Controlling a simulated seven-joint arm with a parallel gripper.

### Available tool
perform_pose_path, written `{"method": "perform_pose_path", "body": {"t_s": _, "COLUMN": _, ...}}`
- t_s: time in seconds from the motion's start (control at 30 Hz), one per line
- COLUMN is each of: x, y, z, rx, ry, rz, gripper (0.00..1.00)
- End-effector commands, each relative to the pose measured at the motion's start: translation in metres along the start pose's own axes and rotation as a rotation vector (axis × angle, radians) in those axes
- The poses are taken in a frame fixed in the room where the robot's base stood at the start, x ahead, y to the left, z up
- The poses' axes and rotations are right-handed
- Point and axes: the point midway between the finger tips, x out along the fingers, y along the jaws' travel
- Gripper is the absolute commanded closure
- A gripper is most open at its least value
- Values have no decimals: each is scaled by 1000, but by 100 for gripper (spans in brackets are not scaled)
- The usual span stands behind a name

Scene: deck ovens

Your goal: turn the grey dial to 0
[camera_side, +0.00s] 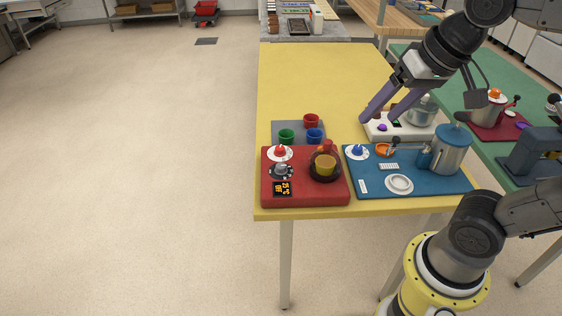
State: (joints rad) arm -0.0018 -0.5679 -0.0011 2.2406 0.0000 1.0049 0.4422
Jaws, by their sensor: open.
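The grey dial (281,170) sits on a dark plate near the left side of the red box (328,190). It lies between a red dial above it and a small black display (283,188) with orange characters below it. Its pointer setting is too small to read. My gripper (379,120) is open and empty, with its two purple fingers pointing down to the left. It is above the white board (412,133), up and to the right of the grey dial and well apart from it.
The red dial (280,152) and a round dark holder with a yellow part (325,167) flank the grey dial. Coloured cups stand on a grey mat (285,127) behind. A blue board (430,183) with a jug (452,150) is right. The yellow table (310,80) is clear behind.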

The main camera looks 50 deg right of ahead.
Motion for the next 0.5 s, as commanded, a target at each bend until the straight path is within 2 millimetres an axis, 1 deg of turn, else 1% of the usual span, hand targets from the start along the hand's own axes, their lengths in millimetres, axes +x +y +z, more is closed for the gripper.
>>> {"method": "perform_pose_path", "body": {"t_s": 0.03, "x": 2, "y": -6, "z": -13, "rx": 39, "ry": -18, "rz": 9, "gripper": 28}}
{"method": "perform_pose_path", "body": {"t_s": 0.17, "x": 12, "y": -24, "z": -48, "rx": 155, "ry": -65, "rz": 36, "gripper": 28}}
{"method": "perform_pose_path", "body": {"t_s": 0.2, "x": 17, "y": -29, "z": -59, "rx": 190, "ry": -80, "rz": 46, "gripper": 28}}
{"method": "perform_pose_path", "body": {"t_s": 0.27, "x": 28, "y": -37, "z": -75, "rx": 240, "ry": -105, "rz": 64, "gripper": 28}}
{"method": "perform_pose_path", "body": {"t_s": 0.3, "x": 35, "y": -43, "z": -86, "rx": 271, "ry": -121, "rz": 77, "gripper": 28}}
{"method": "perform_pose_path", "body": {"t_s": 0.37, "x": 49, "y": -50, "z": -100, "rx": 313, "ry": -146, "rz": 97, "gripper": 28}}
{"method": "perform_pose_path", "body": {"t_s": 0.47, "x": 77, "y": -61, "z": -121, "rx": 371, "ry": -188, "rz": 134, "gripper": 28}}
{"method": "perform_pose_path", "body": {"t_s": 0.5, "x": 90, "y": -65, "z": -128, "rx": 390, "ry": -205, "rz": 149, "gripper": 28}}
